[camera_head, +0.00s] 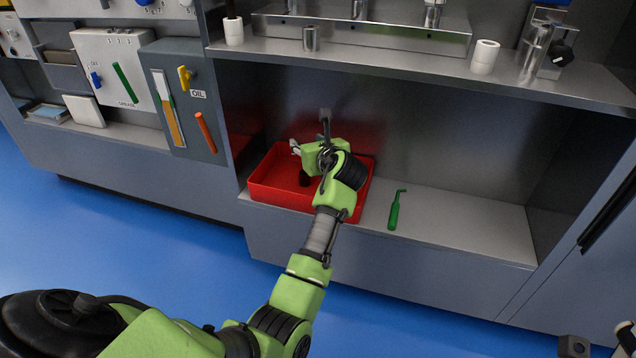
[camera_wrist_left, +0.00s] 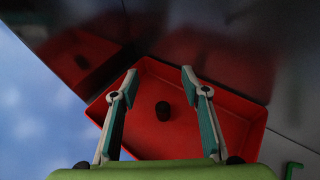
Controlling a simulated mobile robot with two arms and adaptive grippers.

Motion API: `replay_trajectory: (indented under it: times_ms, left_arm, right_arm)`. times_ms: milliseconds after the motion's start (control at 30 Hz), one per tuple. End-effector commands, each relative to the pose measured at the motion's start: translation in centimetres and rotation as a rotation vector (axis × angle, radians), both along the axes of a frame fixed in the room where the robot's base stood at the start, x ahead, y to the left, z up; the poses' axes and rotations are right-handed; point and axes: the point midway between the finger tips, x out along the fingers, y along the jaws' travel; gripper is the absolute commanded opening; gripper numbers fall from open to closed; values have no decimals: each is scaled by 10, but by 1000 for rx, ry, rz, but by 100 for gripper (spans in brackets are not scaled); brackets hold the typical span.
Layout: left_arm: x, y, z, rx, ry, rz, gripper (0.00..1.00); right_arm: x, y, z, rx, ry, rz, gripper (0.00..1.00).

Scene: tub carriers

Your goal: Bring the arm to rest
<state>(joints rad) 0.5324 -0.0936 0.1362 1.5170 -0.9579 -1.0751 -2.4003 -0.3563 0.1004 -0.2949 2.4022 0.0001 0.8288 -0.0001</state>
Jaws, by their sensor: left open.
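My left arm reaches from the lower left to the open red tub (camera_head: 281,196) on the lower shelf. My left gripper (camera_head: 298,150) is over the tub. In the left wrist view the gripper (camera_wrist_left: 158,74) has its two fingers spread, with nothing between their tips. A small black cylindrical object (camera_wrist_left: 163,111) stands on the tub's floor, apart from the fingers. In the head view it shows as a dark shape (camera_head: 304,179) below the gripper. The wrist and forearm hide the tub's right part.
A green hooked tool (camera_head: 396,210) lies on the shelf (camera_head: 462,222) right of the tub. An upper shelf (camera_head: 400,62) with white rolls and metal cups overhangs the back. Panels with coloured handles hang at left. The blue floor in front looks clear.

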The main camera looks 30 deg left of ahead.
Motion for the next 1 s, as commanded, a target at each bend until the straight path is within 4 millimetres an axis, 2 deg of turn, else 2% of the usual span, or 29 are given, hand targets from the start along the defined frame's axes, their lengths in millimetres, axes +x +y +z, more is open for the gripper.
replay_trajectory:
  times_ms: [100, 233, 767, 867, 967, 1000]
  left_arm:
    - [0, 1, 20, 1, -3, 1, 42]
    - [0, 0, 30, 0, -2, -1, 42]
    - [1, -1, 33, -4, -13, -5, 42]
    - [6, -10, 35, -34, -102, -36, 42]
    - [14, -34, 44, -119, -302, -114, 42]
    - [17, -48, 50, -176, -405, -160, 42]
  right_arm:
    - [0, 0, 0, 0, 0, 0, 40]
    - [0, 0, 0, 0, 0, 0, 40]
    - [0, 0, 0, 0, 0, 0, 40]
    - [0, 0, 0, 0, 0, 0, 40]
    - [0, 0, 0, 0, 0, 0, 40]
    - [0, 0, 0, 0, 0, 0, 40]
